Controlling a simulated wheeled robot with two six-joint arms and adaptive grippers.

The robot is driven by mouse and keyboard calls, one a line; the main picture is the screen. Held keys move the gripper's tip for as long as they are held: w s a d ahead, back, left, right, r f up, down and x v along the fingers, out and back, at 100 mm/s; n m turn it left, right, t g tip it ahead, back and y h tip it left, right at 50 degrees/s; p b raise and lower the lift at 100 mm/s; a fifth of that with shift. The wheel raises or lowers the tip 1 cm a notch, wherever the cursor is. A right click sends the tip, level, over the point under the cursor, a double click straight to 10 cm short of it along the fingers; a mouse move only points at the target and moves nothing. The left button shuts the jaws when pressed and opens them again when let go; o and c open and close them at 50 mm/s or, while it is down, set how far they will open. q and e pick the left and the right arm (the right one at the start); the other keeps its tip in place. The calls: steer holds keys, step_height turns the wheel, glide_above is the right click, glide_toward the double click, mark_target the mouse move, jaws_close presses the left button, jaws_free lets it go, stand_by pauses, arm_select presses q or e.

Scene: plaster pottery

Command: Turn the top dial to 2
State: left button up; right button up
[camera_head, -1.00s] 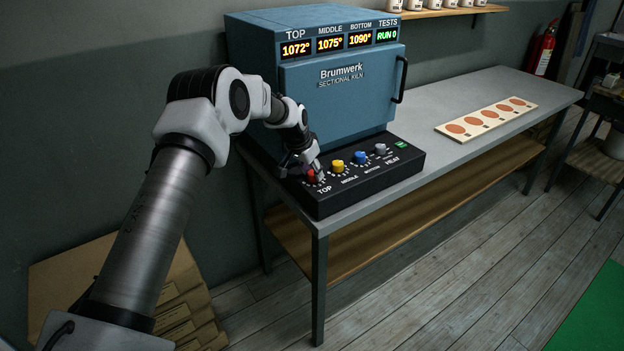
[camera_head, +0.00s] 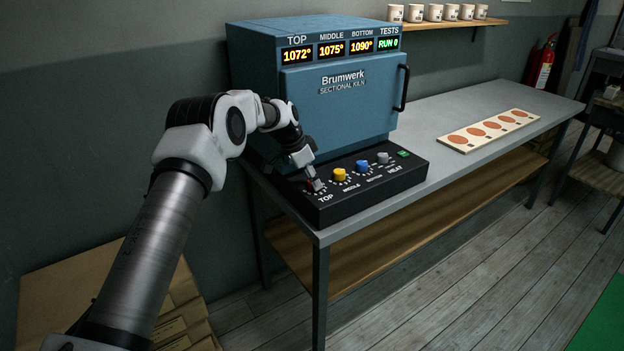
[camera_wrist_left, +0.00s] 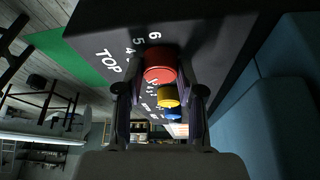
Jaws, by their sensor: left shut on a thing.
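The red top dial (camera_wrist_left: 160,68) sits on the black control panel (camera_head: 345,207) at its left end, by the word TOP. In the left wrist view it lies between the two fingers of my left gripper (camera_wrist_left: 160,97), which is shut on it. In the head view my left gripper (camera_head: 313,184) covers most of the dial. The numbers 4, 5 and 6 show beside the dial in the wrist view; the pointer and the 2 cannot be made out. The kiln display under TOP (camera_head: 297,56) reads 1072°. My right gripper is not in view.
The yellow middle dial (camera_head: 340,174), the blue bottom dial (camera_head: 362,166) and a grey dial (camera_head: 383,158) stand to the right on the panel. The blue kiln (camera_head: 340,105) rises behind. A board with orange discs (camera_head: 488,131) lies farther right on the bench.

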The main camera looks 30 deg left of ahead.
arm_select(q)
steer(key=shift+s+d+f, duration=0.1)
steer(key=shift+f, duration=0.05)
steer(key=o, duration=1.1)
steer(key=shift+o, duration=0.2)
steer(key=shift+w, duration=0.2)
steer(key=v, duration=1.2)
